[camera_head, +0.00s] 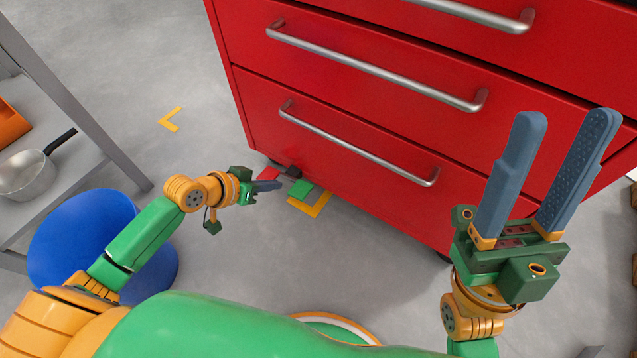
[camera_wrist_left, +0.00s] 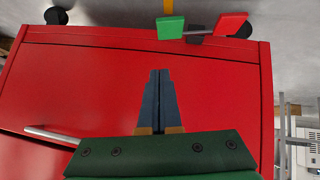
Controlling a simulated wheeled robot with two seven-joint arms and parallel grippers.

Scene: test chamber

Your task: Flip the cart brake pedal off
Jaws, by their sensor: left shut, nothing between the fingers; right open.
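The red cart (camera_head: 345,110) has drawers with metal handles. Its brake pedal is low by the bottom edge, with a green pad (camera_head: 303,188) and a red pad (camera_head: 268,173) on either side of a dark middle. In the left wrist view the green pad (camera_wrist_left: 170,27) is left and the red pad (camera_wrist_left: 230,24) right; I cannot tell which is pressed. My left gripper (camera_head: 278,185) is shut and empty, low beside the pedal. Its fingers (camera_wrist_left: 158,73) point toward the pedal, apart from the green pad there. My right gripper (camera_head: 566,115) is open and empty before the drawers.
A blue round stool-like object (camera_head: 75,240) stands beside my left arm. A grey shelf (camera_head: 75,175) at the left holds a metal pan (camera_head: 25,174). Yellow floor marks (camera_head: 170,120) lie left of the cart. Dark wheels (camera_wrist_left: 56,15) show under the cart. Grey floor in front is open.

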